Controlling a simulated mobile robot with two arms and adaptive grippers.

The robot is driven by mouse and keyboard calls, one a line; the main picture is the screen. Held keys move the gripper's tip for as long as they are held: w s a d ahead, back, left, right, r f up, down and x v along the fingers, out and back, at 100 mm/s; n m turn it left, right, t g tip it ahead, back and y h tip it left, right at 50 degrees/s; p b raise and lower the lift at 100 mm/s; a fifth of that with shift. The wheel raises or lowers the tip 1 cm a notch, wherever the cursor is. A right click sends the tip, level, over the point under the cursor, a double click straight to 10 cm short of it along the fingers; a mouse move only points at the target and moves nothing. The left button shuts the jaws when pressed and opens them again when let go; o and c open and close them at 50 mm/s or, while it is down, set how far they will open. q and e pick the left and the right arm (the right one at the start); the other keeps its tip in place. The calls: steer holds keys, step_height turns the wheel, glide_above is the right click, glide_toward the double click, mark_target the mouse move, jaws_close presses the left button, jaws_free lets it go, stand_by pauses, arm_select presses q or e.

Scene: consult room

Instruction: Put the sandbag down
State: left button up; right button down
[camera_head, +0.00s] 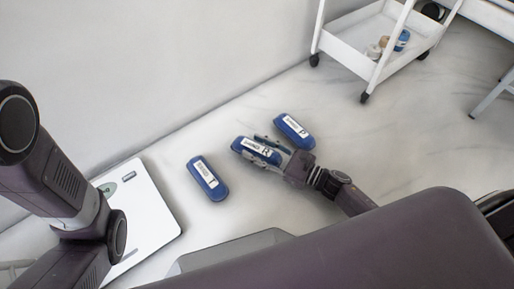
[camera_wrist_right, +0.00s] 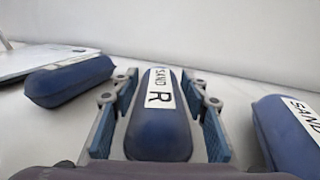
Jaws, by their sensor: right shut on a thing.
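My right gripper (camera_head: 266,152) is shut on a blue sandbag (camera_head: 240,144) with a white label marked R. In the right wrist view the held sandbag (camera_wrist_right: 160,135) lies lengthwise between the two finger pads. It is at or close to the floor; I cannot tell whether it touches. A second blue sandbag (camera_head: 208,180) lies on the floor to the left, also in the wrist view (camera_wrist_right: 70,80). A third blue sandbag (camera_head: 294,131) lies close beside the gripper on the right, also in the wrist view (camera_wrist_right: 287,138). My left gripper is out of view.
A white flat panel (camera_head: 150,222) lies at the left, near my left arm. A grey flat object (camera_head: 226,248) shows at the bottom. A white wheeled cart (camera_head: 350,58) with small items stands at the back right. The pale floor between the sandbags and the cart is clear.

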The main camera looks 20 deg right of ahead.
steer(key=c, duration=1.1)
jaws_free()
steer(key=shift+f, duration=0.1)
steer(key=shift+c, duration=0.2)
